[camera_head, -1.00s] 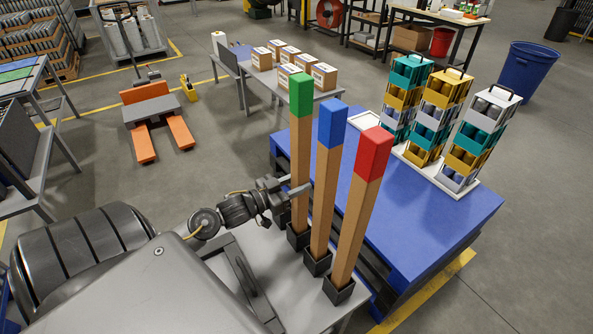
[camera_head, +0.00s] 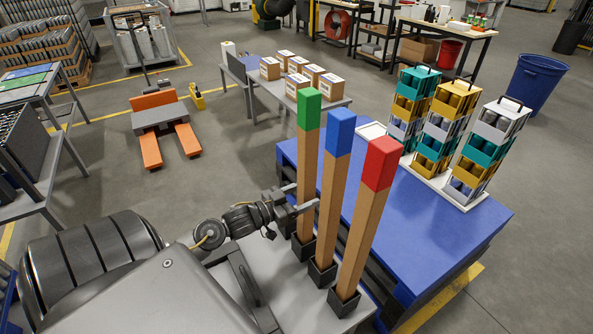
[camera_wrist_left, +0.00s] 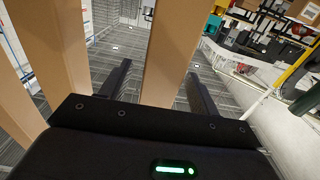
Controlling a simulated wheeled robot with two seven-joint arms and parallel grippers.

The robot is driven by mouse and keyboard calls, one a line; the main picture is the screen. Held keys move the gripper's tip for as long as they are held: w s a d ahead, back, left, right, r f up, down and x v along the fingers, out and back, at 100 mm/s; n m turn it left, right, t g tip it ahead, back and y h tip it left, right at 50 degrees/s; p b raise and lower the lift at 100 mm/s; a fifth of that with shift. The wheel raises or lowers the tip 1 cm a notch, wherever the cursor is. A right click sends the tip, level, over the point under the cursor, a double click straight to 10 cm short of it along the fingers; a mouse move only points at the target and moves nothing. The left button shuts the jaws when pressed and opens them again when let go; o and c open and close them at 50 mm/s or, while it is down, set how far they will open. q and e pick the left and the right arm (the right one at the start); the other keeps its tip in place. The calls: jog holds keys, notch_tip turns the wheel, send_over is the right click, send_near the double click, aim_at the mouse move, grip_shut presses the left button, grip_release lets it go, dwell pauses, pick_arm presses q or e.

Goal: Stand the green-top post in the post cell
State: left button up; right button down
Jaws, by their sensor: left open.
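The green-top post (camera_head: 308,165), a tan square post with a green block on top, stands upright in a black socket (camera_head: 303,249) on a grey table (camera_head: 275,285). My left gripper (camera_head: 300,198) is open at its lower half, one finger on each side of it. The left wrist view shows a tan post (camera_wrist_left: 172,55) between the two fingers (camera_wrist_left: 160,88); contact cannot be told. A blue-top post (camera_head: 332,190) and a red-top post (camera_head: 368,215) stand in sockets beside it. I cannot tell which place is the post cell. My right gripper is not in view.
A blue platform (camera_head: 440,240) behind the posts holds three tall stacks of coloured crates (camera_head: 435,115) on a white tray (camera_head: 425,178). A bare pale square (camera_head: 372,130) lies at the tray's far left end. Cardboard boxes (camera_head: 298,68) stand on a table farther back.

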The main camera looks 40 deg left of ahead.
pick_arm(q)
jog(key=b+v, duration=0.3)
jog(key=v, duration=0.7)
jog(key=shift+s, duration=0.35)
